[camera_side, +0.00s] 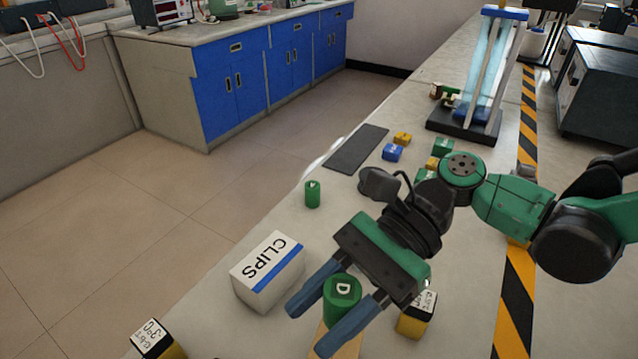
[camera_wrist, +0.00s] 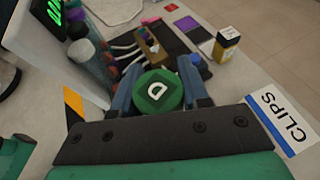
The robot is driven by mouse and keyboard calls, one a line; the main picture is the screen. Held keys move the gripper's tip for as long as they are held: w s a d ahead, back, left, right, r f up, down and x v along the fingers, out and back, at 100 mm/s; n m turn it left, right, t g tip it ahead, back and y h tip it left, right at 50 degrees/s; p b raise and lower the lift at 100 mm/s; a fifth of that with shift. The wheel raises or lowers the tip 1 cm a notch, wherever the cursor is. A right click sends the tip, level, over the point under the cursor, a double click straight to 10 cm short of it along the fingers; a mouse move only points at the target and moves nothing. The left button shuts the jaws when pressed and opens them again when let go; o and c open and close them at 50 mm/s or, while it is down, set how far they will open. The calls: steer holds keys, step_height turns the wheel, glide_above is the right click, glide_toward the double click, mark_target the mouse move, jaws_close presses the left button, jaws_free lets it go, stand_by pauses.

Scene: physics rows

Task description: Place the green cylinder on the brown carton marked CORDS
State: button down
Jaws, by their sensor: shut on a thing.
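A green cylinder (camera_side: 342,292) with a white D on top is held between the blue fingers of my gripper (camera_side: 310,326). It also shows in the wrist view (camera_wrist: 158,91), with a finger on either side. A tan surface (camera_side: 345,345) shows partly below the held cylinder in the side view, mostly hidden by it and the fingers. A brown thing (camera_wrist: 149,53) lies just beyond the cylinder in the wrist view. I cannot read CORDS on either one. A second, smaller green cylinder (camera_side: 312,194) stands upright on the bench, apart from my gripper.
A white CLIPS carton (camera_side: 268,272) with a blue stripe stands close to the left of my gripper. Yellow-and-black boxes stand at the bottom left (camera_side: 158,340) and right beside the gripper (camera_side: 417,315).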

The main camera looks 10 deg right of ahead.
steer(key=shift+f, duration=2.1)
steer(key=shift+f, duration=0.15)
steer(key=shift+c, duration=2.2)
jaws_free()
